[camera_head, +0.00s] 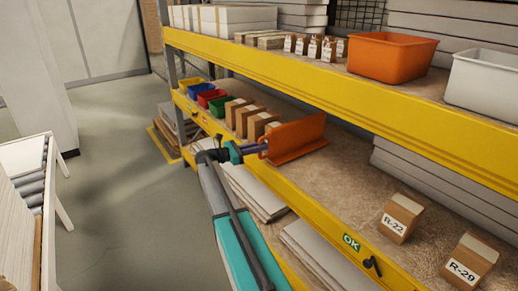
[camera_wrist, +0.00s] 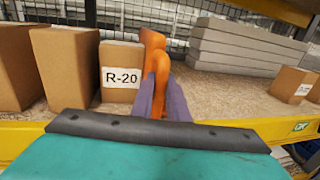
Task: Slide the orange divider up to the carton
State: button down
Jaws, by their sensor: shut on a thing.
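The orange divider (camera_head: 297,139) stands upright on the middle shelf in the head view. It also shows edge-on in the wrist view (camera_wrist: 154,55). My gripper (camera_head: 264,147) is shut on the divider's front part; its purple fingers (camera_wrist: 159,98) show in the wrist view. The carton labelled R-20 (camera_wrist: 121,72) stands just left of the divider in the wrist view. In the head view this carton (camera_head: 257,125) is partly hidden behind the divider and my gripper. Whether divider and carton touch, I cannot tell.
More cartons (camera_head: 236,112) and coloured bins (camera_head: 205,93) stand further left on the shelf. Cartons R-22 (camera_head: 399,217) and R-29 (camera_head: 469,263) stand to the right, with bare shelf between them and the divider. A yellow beam (camera_head: 330,225) edges the shelf; another shelf lies above.

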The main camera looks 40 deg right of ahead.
jog(key=shift+d+r, duration=0.15)
jog(key=shift+d, duration=0.05)
jog(key=c, duration=1.7)
grip_release()
jog(key=shift+a, duration=0.15)
jog(key=b+v, duration=0.1)
jog(key=v, duration=1.2)
jog(key=shift+w+a+b, duration=0.15)
jog(key=shift+a+b, duration=0.15)
jog(key=shift+a, duration=0.05)
